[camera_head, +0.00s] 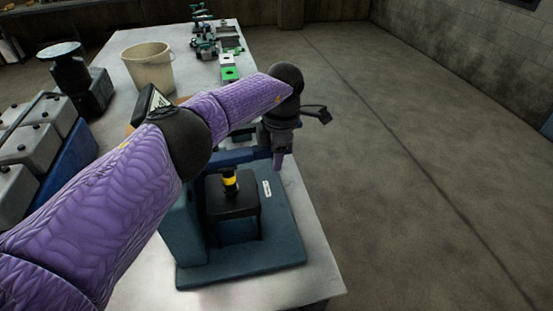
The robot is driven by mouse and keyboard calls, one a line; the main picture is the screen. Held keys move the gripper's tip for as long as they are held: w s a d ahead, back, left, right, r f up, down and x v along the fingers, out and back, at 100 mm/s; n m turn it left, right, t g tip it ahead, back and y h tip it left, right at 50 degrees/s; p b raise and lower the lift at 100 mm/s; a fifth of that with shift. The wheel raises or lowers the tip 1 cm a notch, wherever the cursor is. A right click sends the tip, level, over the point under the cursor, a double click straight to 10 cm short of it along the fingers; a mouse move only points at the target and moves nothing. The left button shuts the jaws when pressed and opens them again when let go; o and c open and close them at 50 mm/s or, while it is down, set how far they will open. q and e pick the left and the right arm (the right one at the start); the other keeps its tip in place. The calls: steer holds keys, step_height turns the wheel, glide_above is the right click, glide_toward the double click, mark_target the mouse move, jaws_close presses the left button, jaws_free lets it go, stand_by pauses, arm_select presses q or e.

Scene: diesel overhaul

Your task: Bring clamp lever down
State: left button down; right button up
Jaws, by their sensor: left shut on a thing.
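My left arm reaches in from the left, and its dark left gripper (280,147) points down at the right side of the teal clamp fixture (262,258). The blue clamp lever (238,157) runs roughly level from the fixture's upright to the gripper. The gripper is shut on the lever's outer end, where a small purple piece shows below it; the fingertips are partly hidden. A black block (232,203) stands on the fixture's base under the lever, with a yellow and black part (230,181) on top. My right gripper is not in view.
The fixture stands at the near end of a long pale table (325,262). A cream bucket (149,69) and several green and dark parts (229,73) stand farther back. Grey boxes (28,146) are at left. The floor at right is clear.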

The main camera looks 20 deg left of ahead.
arm_select(q)
steer(key=shift+s+f+y+b, duration=0.1)
steer(key=shift+f+y+b, duration=0.2)
steer(key=shift+f+b, duration=0.4)
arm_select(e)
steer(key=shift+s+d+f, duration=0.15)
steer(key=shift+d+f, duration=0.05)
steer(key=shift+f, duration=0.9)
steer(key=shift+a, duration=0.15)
arm_select(q)
steer(key=shift+c, duration=1.9)
jaws_free()
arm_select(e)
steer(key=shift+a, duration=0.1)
arm_select(q)
steer(key=r, duration=0.6)
steer(key=w+d+r, duration=0.1)
steer(key=r, duration=0.2)
steer(key=shift+d+r, duration=0.1)
steer(key=shift+r, duration=0.3)
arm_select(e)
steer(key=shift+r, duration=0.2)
